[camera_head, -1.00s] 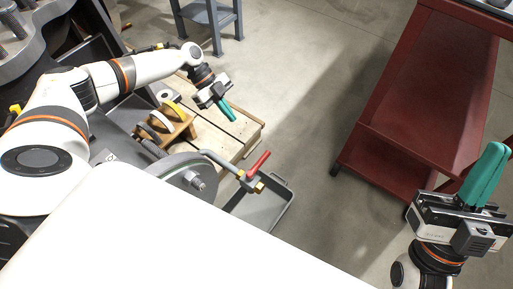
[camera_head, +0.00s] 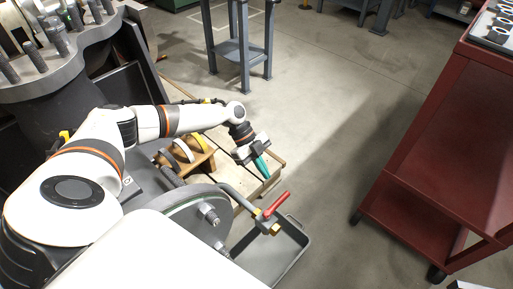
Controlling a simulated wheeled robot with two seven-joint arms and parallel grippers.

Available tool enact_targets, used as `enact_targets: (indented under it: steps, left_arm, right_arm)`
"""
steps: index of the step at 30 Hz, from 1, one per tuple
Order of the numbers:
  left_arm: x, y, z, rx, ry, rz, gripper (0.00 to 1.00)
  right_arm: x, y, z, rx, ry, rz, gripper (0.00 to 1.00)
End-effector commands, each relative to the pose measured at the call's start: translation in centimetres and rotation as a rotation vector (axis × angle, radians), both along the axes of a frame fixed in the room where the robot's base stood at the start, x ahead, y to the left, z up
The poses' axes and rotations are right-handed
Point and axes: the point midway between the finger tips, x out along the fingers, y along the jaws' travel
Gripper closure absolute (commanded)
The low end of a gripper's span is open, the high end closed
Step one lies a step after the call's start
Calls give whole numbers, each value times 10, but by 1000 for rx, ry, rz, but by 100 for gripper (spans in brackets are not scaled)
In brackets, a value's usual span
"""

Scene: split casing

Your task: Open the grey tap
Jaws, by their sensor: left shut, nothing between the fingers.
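The tap has a red lever (camera_head: 277,205) and a brass body (camera_head: 265,226) on the end of a bent grey pipe (camera_head: 236,196). The pipe comes out from beside a round grey flange (camera_head: 190,207). The lever slants up to the right from the body. I see no tap with a grey handle. My left gripper (camera_head: 263,171) has teal fingers, shut and empty. In the picture it is just above the tap, apart from the lever. My right gripper is out of view.
A grey tray (camera_head: 291,228) lies under the tap. A wooden pallet (camera_head: 272,160) and a wooden rack with rings (camera_head: 203,160) are behind it. A red cart (camera_head: 435,150) stands at right, a grey stand (camera_head: 236,50) at the back. Floor between is clear.

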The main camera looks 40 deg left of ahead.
Motion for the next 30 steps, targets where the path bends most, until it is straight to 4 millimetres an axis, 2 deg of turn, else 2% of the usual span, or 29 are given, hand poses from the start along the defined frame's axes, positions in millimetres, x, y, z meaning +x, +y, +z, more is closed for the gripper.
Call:
enact_targets:
  steps: [1,3,8,12,30]
  left_arm:
    - [-2,-8,-13,-2,2,-3,100]
    - [-2,-17,-23,-2,1,-2,100]
    - [-6,-38,-32,-1,0,-3,100]
    - [-7,-48,-36,0,-1,-1,100]
    - [-7,-51,-35,0,0,-18,100]
  right_arm:
    - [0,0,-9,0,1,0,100]
    - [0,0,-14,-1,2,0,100]
    - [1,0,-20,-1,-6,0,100]
    - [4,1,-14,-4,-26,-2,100]
    - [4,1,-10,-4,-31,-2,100]
